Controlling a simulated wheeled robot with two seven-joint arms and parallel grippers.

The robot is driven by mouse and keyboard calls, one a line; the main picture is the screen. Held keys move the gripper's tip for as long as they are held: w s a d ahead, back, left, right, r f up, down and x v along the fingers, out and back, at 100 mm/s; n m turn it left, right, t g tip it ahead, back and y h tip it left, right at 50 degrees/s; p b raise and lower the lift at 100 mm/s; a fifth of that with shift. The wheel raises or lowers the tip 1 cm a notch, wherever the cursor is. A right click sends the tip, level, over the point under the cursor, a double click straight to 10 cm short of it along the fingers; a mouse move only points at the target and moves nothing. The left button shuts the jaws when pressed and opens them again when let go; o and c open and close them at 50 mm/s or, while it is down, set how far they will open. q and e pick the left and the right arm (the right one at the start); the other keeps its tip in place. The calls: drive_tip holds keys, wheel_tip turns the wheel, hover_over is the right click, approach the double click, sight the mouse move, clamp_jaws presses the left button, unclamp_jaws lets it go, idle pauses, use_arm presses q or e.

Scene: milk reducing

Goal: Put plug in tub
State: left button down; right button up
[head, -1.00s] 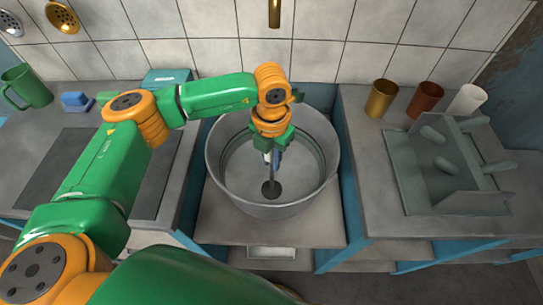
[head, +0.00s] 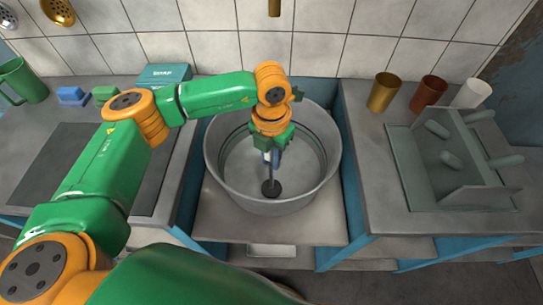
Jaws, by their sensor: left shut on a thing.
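The tub (head: 230,193) is a large round grey metal basin on a low shelf between two counters. My left gripper (head: 272,160) points down inside the tub's rim. It is shut on the plug (head: 271,188), a dark round disc on a thin stem, which hangs below the fingers. The disc shows against the tub's lower inner wall and floor. I cannot tell whether it touches the tub. The fingertips are small and partly hidden by the gripper body. My right gripper is not in view.
The right counter holds a grey rack (head: 425,190) and three cups, gold (head: 384,92), brown (head: 428,95) and white (head: 471,94). The left counter has a green mug (head: 22,82), a blue sponge (head: 72,95), a green one (head: 105,94) and a teal box (head: 164,76).

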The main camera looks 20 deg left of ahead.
use_arm(q)
drive_tip(key=shift+f+b, duration=0.45)
drive_tip(key=shift+b, duration=0.2)
idle(0.8)
drive_tip(key=shift+c, duration=0.4)
unclamp_jaws()
drive_tip(key=shift+r, duration=0.1)
drive_tip(key=shift+r+p, duration=2.7)
drive_tip(key=shift+r, duration=1.05)
drive_tip(key=shift+f, duration=0.1)
